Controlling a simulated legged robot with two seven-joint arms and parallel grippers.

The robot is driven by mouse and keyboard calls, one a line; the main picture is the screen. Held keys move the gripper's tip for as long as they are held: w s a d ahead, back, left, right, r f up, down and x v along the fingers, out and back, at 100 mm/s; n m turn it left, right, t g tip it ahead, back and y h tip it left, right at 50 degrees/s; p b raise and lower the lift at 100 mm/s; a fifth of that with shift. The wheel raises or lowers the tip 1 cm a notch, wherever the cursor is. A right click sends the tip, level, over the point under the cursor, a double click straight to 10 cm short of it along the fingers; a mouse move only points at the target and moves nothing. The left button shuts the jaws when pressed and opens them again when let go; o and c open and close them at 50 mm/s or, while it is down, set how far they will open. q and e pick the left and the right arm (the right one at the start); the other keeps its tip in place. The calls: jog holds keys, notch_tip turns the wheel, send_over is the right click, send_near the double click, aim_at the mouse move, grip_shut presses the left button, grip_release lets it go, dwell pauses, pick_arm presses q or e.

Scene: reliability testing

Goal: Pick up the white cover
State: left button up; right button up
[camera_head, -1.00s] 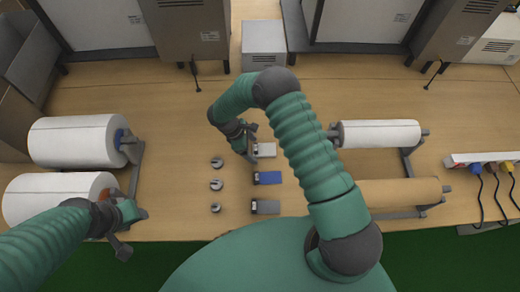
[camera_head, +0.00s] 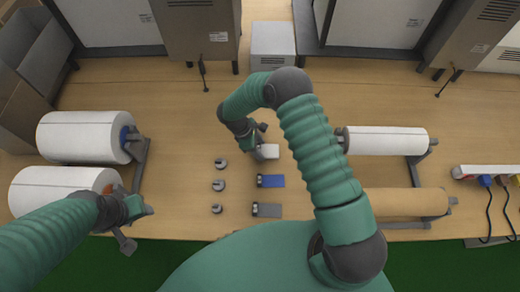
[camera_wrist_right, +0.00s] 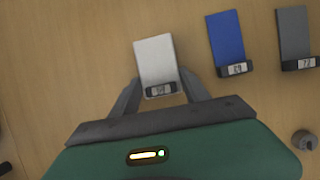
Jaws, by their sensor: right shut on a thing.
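The white cover (camera_head: 269,151) is a small pale block with a dark labelled end. It heads a column above a blue block and a grey block. In the right wrist view the white cover (camera_wrist_right: 155,58) extends forward from between my fingers. My right gripper (camera_head: 262,141) is shut on its labelled end, with one finger on each side in the wrist view (camera_wrist_right: 160,88). I cannot tell whether the cover is clear of the table. My left gripper (camera_head: 138,227) is open and empty at the front left, beside the white rolls.
The blue block (camera_head: 271,181) and grey block (camera_head: 267,210) lie close below the cover. Several small metal pieces (camera_head: 219,185) stand to their left. White rolls (camera_head: 85,136) on stands are at left; a white roll (camera_head: 385,140) and brown roll (camera_head: 405,202) are at right. Cabinets line the back.

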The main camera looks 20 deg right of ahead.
jog(key=shift+d+r, duration=0.2)
jog(key=shift+r, duration=0.95)
jog(key=w+a+b, duration=0.1)
jog(key=w+a, duration=0.1)
jog(key=a, duration=0.2)
jog(key=w+a+r+b, duration=0.1)
jog(key=w+a, duration=0.1)
jog(key=a, duration=0.2)
jog(key=w+a+b, duration=0.2)
jog(key=w+a, duration=0.1)
jog(key=a, duration=0.1)
jog(key=shift+a+r, duration=0.2)
jog(key=shift+w+a+r, duration=0.1)
jog(key=shift+w+a, duration=0.35)
jog(key=shift+a, duration=0.1)
jog(key=shift+w+a+r+b, duration=0.15)
jog(key=shift+a+b, duration=0.2)
jog(key=shift+a, duration=0.1)
pick_arm(q)
jog(key=x, duration=0.2)
jog(key=s+x, duration=0.1)
jog(key=x, duration=0.1)
jog(key=shift+f, duration=0.45)
jog(key=shift+a, duration=0.1)
